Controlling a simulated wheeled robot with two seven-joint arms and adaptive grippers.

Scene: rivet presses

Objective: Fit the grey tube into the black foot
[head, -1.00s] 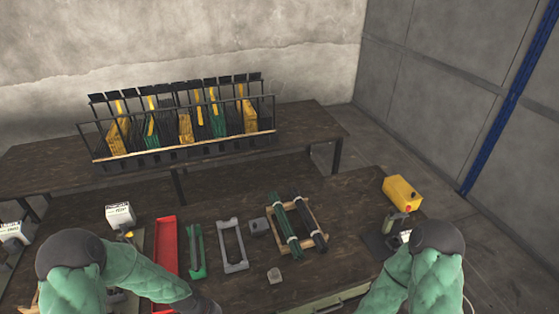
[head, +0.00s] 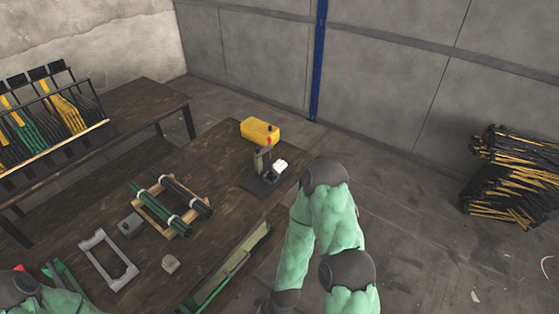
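A bundle of dark grey tubes (head: 187,195) lies in a wooden cradle (head: 176,231), with a bundle of green tubes (head: 158,207) beside it. I cannot tell whether the task's grey tube is in the dark bundle. I cannot make out a black foot. My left arm shows only at the bottom left corner and its gripper is out of the picture. My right arm comes down at the centre right over the table's front edge. Its gripper is below the picture's edge, so its fingers are hidden.
A small press on a black base (head: 265,178) and a yellow container (head: 260,130) stand at the table's far right end. A long green-grey drawer (head: 235,265) shows at the front edge.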

